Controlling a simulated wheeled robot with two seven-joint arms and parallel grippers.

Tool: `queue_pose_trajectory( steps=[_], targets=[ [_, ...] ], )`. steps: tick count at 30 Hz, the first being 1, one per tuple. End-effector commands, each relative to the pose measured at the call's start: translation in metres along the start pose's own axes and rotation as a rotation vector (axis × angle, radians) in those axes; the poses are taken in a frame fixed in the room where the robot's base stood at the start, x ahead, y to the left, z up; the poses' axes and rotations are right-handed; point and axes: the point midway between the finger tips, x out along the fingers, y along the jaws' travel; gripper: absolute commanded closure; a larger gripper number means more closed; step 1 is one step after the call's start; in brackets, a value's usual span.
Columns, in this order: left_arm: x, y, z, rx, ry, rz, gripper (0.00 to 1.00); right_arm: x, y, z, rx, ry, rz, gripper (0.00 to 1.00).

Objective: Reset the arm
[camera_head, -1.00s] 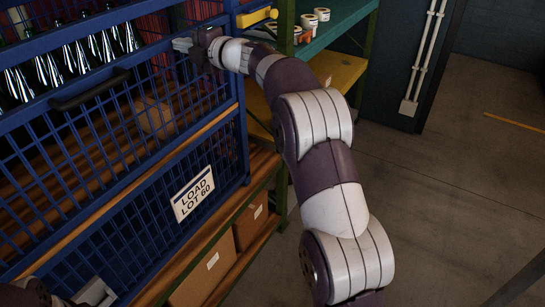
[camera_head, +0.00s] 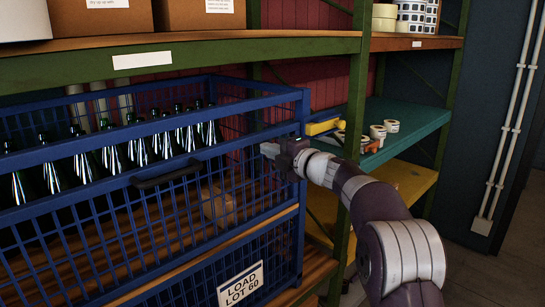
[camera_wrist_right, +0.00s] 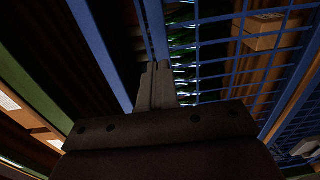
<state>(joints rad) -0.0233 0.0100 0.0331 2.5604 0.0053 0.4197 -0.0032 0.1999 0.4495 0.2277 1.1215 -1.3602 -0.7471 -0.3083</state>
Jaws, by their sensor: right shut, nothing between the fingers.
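My right arm comes in from the lower right in the head view. Its gripper (camera_head: 270,150) is beside the upper right part of the blue wire crate (camera_head: 150,125), in front of its mesh. In the right wrist view the fingers (camera_wrist_right: 157,68) are together with nothing between them, close to blue bars of the crate. Whether they touch the bars I cannot tell. My left gripper is not in the head view now.
The crate holds a row of dark bottles with shiny foil tops (camera_head: 140,150). A black handle (camera_head: 166,178) and a LOAD LOT 60 sign (camera_head: 240,287) are on its front. A teal shelf (camera_head: 410,122) with tape rolls (camera_head: 378,131) stands at right. A wooden shelf (camera_head: 200,48) with boxes is above.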

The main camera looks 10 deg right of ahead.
Motion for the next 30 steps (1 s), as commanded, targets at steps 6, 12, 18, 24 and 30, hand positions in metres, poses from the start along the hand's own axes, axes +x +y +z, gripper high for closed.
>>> queue_pose_trajectory(
  steps=[6,12,18,24,30],
  targets=[
    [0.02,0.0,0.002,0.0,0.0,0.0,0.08,-0.042,-0.006,0.0,-0.002,-0.003,0.001,1.0],
    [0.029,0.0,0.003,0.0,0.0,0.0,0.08,-0.079,-0.006,0.001,-0.001,-0.002,0.0,1.0],
    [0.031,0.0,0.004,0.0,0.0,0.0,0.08,-0.093,-0.013,0.027,0.107,-0.136,-0.004,1.0],
    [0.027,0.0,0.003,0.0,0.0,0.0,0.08,-0.16,-0.158,0.067,0.859,-0.774,-0.132,1.0],
    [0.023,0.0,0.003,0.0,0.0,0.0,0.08,-0.259,-0.294,-0.046,1.408,-1.254,-0.452,1.0]
  ],
)
